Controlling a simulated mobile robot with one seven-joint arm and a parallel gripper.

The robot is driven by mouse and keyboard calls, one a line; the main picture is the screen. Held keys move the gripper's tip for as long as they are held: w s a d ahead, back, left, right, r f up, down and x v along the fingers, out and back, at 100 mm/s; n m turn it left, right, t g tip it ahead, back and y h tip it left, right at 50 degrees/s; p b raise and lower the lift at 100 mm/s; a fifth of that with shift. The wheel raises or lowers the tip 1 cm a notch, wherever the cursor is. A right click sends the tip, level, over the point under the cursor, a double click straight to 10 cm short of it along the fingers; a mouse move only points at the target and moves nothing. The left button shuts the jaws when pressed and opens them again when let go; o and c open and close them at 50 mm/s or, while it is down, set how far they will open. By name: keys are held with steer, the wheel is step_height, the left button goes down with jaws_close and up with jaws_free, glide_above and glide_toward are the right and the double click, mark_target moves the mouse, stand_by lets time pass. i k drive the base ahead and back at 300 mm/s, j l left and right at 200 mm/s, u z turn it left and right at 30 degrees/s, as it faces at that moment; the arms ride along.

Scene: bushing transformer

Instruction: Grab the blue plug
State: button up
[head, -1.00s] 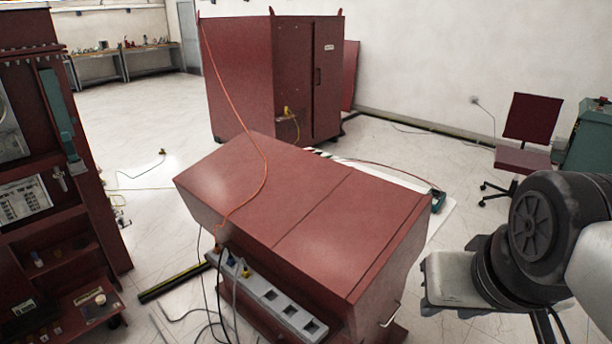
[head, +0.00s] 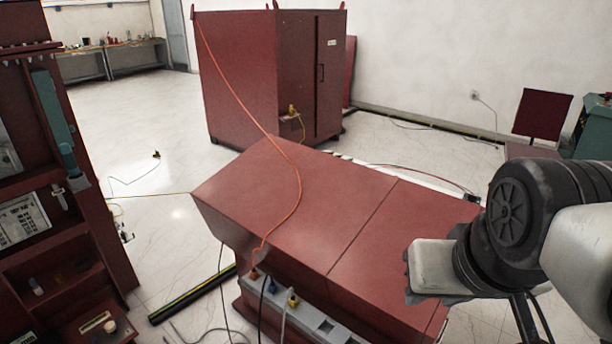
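A small blue plug (head: 272,286) sits in the grey power strip (head: 322,326) on the near side of the red cabinet. A dark cable hangs from it. An orange plug (head: 254,274) is to its left and a yellow plug (head: 293,300) to its right, both in the same strip. The lower right end of the strip is cut off by the picture edge. My arm shows at the right, well away from the plugs. My gripper's fingers are not in view.
The low red cabinet (head: 290,205) fills the middle, with an orange cable across its top. A tall red cabinet (head: 240,80) stands behind. A red rack (head: 70,270) stands at the left. A dark bar (head: 190,297) and loose cables lie on the floor before the strip.

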mark_target(273, 288)
steer(key=i+j, duration=0.1)
steer(key=j, duration=0.25)
steer(key=i+j, duration=0.15)
steer(key=j, duration=0.2)
steer(key=i+j, duration=0.1)
steer(key=j, duration=0.3)
steer(key=i+j, duration=0.15)
steer(key=j, duration=0.2)
steer(key=i+j, duration=0.1)
steer(key=j, duration=0.25)
steer(key=i+j, duration=0.15)
steer(key=j, duration=0.2)
